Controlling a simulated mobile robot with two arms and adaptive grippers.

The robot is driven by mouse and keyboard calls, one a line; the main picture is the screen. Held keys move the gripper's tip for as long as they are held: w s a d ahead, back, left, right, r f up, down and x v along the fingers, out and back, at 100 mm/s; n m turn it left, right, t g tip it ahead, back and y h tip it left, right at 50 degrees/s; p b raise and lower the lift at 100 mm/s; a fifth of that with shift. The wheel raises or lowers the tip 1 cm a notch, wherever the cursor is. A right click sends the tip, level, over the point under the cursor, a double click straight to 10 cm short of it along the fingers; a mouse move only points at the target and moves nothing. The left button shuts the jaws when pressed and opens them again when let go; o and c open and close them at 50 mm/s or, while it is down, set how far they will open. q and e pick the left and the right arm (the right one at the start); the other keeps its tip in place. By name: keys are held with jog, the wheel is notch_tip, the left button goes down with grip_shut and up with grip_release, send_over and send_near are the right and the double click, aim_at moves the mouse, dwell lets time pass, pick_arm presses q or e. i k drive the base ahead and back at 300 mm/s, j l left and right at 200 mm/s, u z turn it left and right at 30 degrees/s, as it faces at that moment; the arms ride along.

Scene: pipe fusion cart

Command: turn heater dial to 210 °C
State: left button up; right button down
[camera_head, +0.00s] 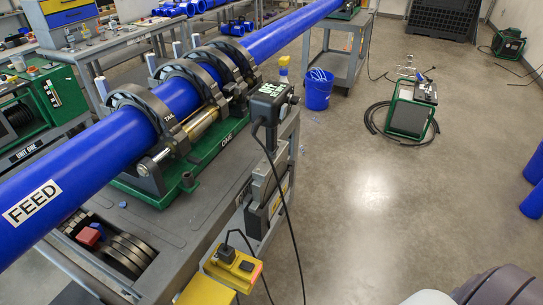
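A black box-shaped unit (270,101) with a small lit green display stands at the right edge of the grey cart, and it looks like the heater's control head. The display's figures are too small to read surely. A small round knob-like part (294,99) shows on its right side; I cannot tell its setting. A black cable hangs from the unit down past the cart. Neither of my grippers shows. Only a grey and white rounded part of my own arm is at the bottom right corner.
A long blue pipe (175,95) lies in black clamps on a green base (205,160) beside the unit. A yellow box (233,268) with a black plug sits low at the cart's front. The floor (375,215) to the right is clear; a blue bucket (319,90) stands beyond.

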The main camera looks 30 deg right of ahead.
aim_at(293, 100)
jog(key=l+z, duration=0.15)
jog(key=l, duration=1.35)
